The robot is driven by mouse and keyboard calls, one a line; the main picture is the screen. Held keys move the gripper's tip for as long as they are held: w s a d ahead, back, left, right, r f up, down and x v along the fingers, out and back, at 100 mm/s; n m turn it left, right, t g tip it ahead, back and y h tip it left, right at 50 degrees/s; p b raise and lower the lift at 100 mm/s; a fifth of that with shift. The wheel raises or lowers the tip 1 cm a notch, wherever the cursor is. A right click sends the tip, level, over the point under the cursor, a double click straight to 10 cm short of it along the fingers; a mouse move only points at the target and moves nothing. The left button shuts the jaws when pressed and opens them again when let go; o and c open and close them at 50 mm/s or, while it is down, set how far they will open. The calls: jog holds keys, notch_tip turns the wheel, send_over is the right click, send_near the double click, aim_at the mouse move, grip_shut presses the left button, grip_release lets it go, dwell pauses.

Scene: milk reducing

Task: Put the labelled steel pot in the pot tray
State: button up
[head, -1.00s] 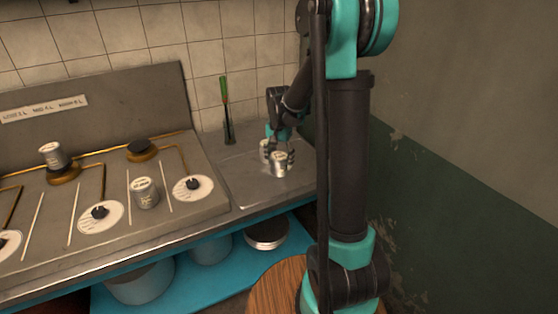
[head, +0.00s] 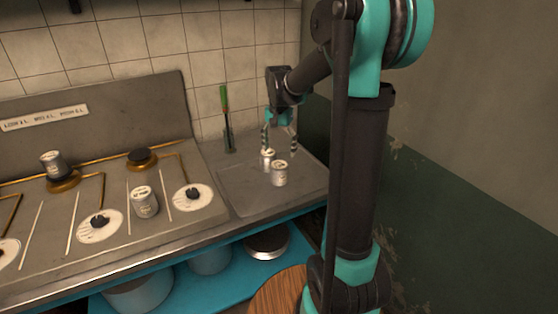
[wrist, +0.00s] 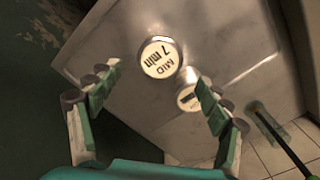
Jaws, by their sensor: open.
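Two small steel pots with pale labelled tops stand upright on the flat grey tray (head: 235,190) at the right end of the counter. The front pot (head: 280,175) reads "MID 7 min" in the wrist view (wrist: 160,57). The rear pot (head: 267,160) stands close behind it, and its label is partly hidden in the wrist view (wrist: 188,97). My gripper (head: 279,147) is open and empty above the two pots, its fingers spread wide. In the wrist view the front pot shows beyond the open fingertips (wrist: 158,80), clear of them.
Another pot (head: 53,164) sits on a rear burner, and one (head: 145,202) stands between two white dials. A blue shelf (head: 190,285) below holds large pots.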

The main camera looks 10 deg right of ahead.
jog(key=shift+s+d+r, duration=0.1)
jog(key=shift+s+r, duration=0.1)
jog(key=shift+r, duration=0.4)
jog(key=shift+s+r, duration=0.15)
jog(key=shift+r, duration=0.45)
jog(key=s+d+f+n+t, duration=0.2)
jog(key=s+f, duration=0.4)
jog(key=s, duration=0.5)
jog(key=s+d+f+n+t, duration=0.2)
jog(key=s+f+n, duration=0.3)
jog(key=s, duration=0.6)
notch_tip(320, 180, down, 2)
jog(key=shift+s+d+f, duration=0.2)
jog(key=shift+s+d, duration=0.05)
jog(key=shift+s, duration=0.1)
